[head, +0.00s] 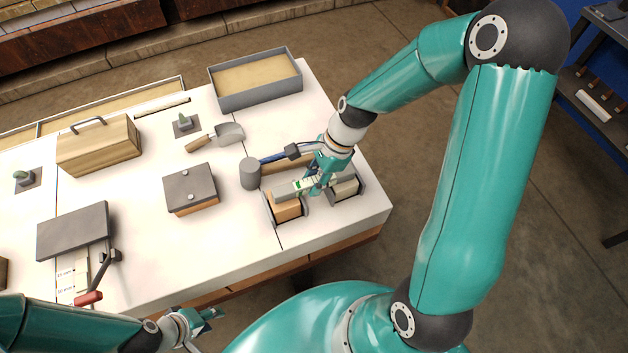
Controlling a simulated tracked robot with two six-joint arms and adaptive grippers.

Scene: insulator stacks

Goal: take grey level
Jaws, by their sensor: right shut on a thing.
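The grey level (286,189), a short bar with green marks, lies over a black-framed holder with a wooden block (287,208) near the table's right end. My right gripper (314,184) is shut on the level, at the bar's right part. The fingers partly hide the bar. I cannot tell whether the level touches the holder below. My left gripper (212,314) is low in the view, off the table's front edge and away from the level; its opening is unclear.
A blue-handled mallet (250,173) lies close left of the level. A second holder with a block (345,188) stands to its right. A grey-walled tray (256,80), a scoop (229,133), a grey-topped box (190,187) and a wooden case (100,147) stand further off.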

